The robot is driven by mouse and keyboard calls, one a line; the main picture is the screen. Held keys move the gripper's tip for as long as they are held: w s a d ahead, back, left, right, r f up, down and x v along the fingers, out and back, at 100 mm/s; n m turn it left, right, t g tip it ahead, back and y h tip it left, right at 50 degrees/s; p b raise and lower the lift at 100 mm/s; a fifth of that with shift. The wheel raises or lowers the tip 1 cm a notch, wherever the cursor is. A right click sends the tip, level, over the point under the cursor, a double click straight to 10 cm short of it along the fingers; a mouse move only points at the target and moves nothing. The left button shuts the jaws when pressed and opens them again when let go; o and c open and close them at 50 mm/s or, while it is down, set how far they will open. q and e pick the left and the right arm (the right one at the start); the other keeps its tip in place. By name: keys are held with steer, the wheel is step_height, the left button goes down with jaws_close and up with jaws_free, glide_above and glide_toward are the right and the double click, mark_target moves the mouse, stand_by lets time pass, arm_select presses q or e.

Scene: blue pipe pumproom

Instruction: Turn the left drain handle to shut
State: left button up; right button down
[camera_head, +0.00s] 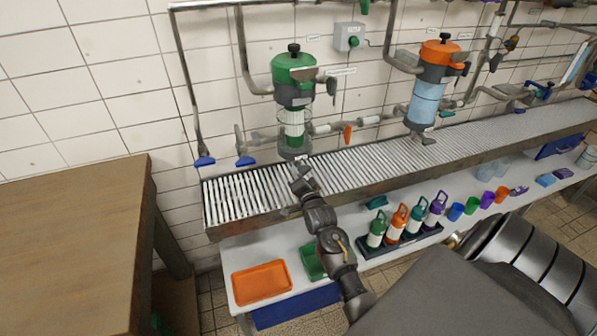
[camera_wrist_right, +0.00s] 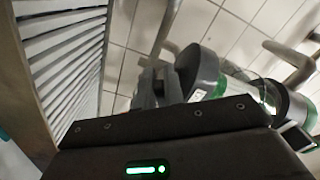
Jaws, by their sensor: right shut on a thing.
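The left filter (camera_head: 293,85) has a green head, a clear bowl and a grey bottom above the slatted drain rack (camera_head: 235,205). My right gripper (camera_head: 301,167) reaches up to just under that bottom and is shut on the left drain handle, which is mostly hidden by the fingers. In the right wrist view the filter's grey bottom (camera_wrist_right: 202,72) is close beyond the fingers (camera_wrist_right: 158,88). The handle's exact angle cannot be told. My left gripper is not in view.
An orange-topped filter (camera_head: 427,85) with its own grey drain handle (camera_head: 425,140) is to the right. Blue-handled valves (camera_head: 245,161) are left, and an orange lever (camera_head: 347,134) is on the pipe. Below are bottles (camera_head: 398,220) and an orange tray (camera_head: 262,282). A wooden table (camera_head: 70,235) is left.

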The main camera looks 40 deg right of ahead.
steer(key=m, duration=0.1)
steer(key=m+p, duration=0.1)
steer(key=m, duration=0.1)
steer(key=shift+a+r, duration=0.1)
steer(key=shift+r, duration=0.3)
steer(key=shift+r+m+p, duration=0.15)
steer(key=shift+m+p, duration=0.5)
steer(key=shift+m, duration=0.4)
steer(key=shift+r+m+p, duration=0.1)
steer(key=shift+m+p, duration=0.55)
steer(key=shift+m, duration=0.4)
steer(key=shift+w, duration=0.1)
steer(key=c, duration=1.5)
jaws_free()
